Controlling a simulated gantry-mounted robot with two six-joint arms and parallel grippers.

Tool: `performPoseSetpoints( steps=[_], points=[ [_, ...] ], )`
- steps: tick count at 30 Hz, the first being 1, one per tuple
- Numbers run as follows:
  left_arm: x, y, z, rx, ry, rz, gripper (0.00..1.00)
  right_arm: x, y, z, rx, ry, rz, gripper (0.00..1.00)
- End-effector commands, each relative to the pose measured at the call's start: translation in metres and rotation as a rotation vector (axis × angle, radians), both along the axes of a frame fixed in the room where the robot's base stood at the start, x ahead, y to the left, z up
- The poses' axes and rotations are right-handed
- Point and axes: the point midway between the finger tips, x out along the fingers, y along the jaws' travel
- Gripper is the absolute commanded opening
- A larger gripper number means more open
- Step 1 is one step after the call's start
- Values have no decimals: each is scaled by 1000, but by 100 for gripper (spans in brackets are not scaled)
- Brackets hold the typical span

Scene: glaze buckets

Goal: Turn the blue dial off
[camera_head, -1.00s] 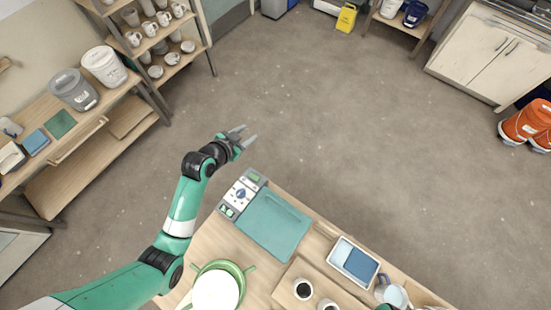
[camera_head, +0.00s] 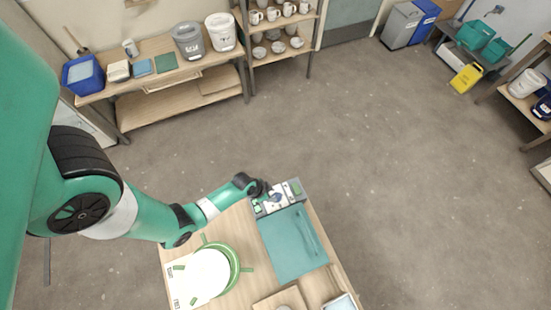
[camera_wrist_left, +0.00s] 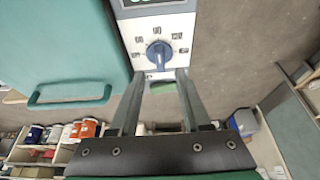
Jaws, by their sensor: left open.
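The blue dial (camera_wrist_left: 159,50) sits on a white control panel (camera_wrist_left: 178,28) with several small labels around it. The labels are too small to read. In the head view the dial (camera_head: 276,197) is on the panel at the far corner of the work table. My left gripper (camera_wrist_left: 161,76) is open, and its two fingers reach toward the dial's near side in the wrist view. My right gripper is not visible.
A teal slab (camera_head: 291,246) lies right beside the panel. A green-rimmed round wheel (camera_head: 206,270) stands near the front left of the table. Shelves with buckets and mugs (camera_head: 280,12) stand beyond open floor.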

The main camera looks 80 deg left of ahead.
Motion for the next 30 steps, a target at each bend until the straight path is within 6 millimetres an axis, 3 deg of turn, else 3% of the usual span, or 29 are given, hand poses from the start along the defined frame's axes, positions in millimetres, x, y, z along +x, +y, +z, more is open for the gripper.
performPoseSetpoints(
  steps=[1,7,18,26,30],
  points=[
    [5,1,-16,-2,1,-2,48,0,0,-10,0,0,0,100],
    [17,2,-44,-1,0,0,48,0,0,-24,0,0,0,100],
    [21,3,-49,1,-1,-1,48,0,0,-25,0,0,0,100],
    [21,3,-49,1,-1,-1,1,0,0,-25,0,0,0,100],
    [21,3,-49,1,-1,-1,0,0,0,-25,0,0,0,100]
  ],
)
